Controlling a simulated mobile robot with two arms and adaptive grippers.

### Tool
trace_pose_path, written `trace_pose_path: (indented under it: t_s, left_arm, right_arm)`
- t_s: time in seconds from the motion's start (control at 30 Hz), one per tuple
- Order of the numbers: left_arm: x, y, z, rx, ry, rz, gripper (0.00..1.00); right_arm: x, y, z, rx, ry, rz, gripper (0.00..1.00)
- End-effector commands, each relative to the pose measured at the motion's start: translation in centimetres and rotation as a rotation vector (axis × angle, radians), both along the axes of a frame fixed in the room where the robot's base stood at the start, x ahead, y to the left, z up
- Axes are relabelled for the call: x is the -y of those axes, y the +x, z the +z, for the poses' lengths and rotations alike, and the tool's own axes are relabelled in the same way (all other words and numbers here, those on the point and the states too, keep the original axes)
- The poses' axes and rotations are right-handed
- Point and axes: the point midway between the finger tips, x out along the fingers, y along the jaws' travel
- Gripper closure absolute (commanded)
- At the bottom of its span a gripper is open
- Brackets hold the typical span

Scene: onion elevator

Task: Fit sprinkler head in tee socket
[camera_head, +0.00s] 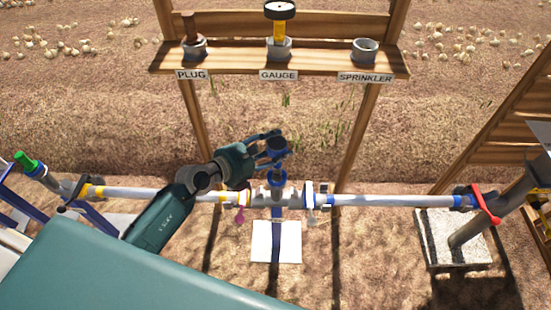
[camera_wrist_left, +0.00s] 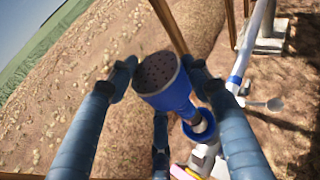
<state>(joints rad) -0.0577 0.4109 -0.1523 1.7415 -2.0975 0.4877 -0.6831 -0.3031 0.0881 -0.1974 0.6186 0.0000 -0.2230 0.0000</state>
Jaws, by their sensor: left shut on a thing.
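The sprinkler head (camera_head: 278,148) is blue with a dark perforated face. My left gripper (camera_head: 268,143) is shut on it above the middle of the pipe. In the left wrist view the gripper's dark fingers surround the sprinkler head (camera_wrist_left: 170,92), its face toward the camera. The tee (camera_head: 273,194) is grey and sits in the pipe line, with a blue upright part (camera_head: 278,175) between it and the head. The head's lower end points at this blue collar in the left wrist view (camera_wrist_left: 200,128); I cannot tell how far it is inserted. My right gripper is not in view.
A wooden shelf (camera_head: 330,60) behind has a PLUG holder (camera_head: 194,48) with a brown item, a GAUGE holder with a gauge (camera_head: 279,15), and an empty SPRINKLER holder (camera_head: 365,50). The pipe (camera_head: 380,200) runs across, with a red lever (camera_head: 486,205) at right.

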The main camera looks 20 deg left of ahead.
Motion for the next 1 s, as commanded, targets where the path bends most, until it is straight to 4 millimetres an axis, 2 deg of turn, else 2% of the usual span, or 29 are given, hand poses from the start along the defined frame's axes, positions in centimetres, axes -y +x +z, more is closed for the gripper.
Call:
trace_pose_path:
  t_s: [0.1,0.3,0.6,0.87,0.9,0.97,1.0]
  left_arm:
    - [0.0,0.1,-1.1,0.002,-0.001,0.001,0.86]
    - [0.0,0.1,-4.1,0.002,-0.001,0.001,0.86]
    - [0.0,0.1,-4.3,0.004,-0.001,0.002,0.86]
    - [0.0,0.1,-5.1,0.003,0.0,0.001,0.86]
    - [0.0,0.0,-5.1,0.001,0.001,0.001,0.45]
    - [0.0,0.0,-5.1,0.001,0.0,0.001,0.33]
    - [0.0,0.0,-5.1,0.001,0.0,0.001,0.32]
  right_arm:
    - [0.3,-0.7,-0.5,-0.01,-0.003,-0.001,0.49]
    - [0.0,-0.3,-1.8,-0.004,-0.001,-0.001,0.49]
    - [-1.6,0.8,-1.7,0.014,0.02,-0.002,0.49]
    - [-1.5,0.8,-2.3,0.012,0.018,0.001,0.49]
    - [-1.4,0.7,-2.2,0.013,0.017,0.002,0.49]
    - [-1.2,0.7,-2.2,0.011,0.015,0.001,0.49]
    - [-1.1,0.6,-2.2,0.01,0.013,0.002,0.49]
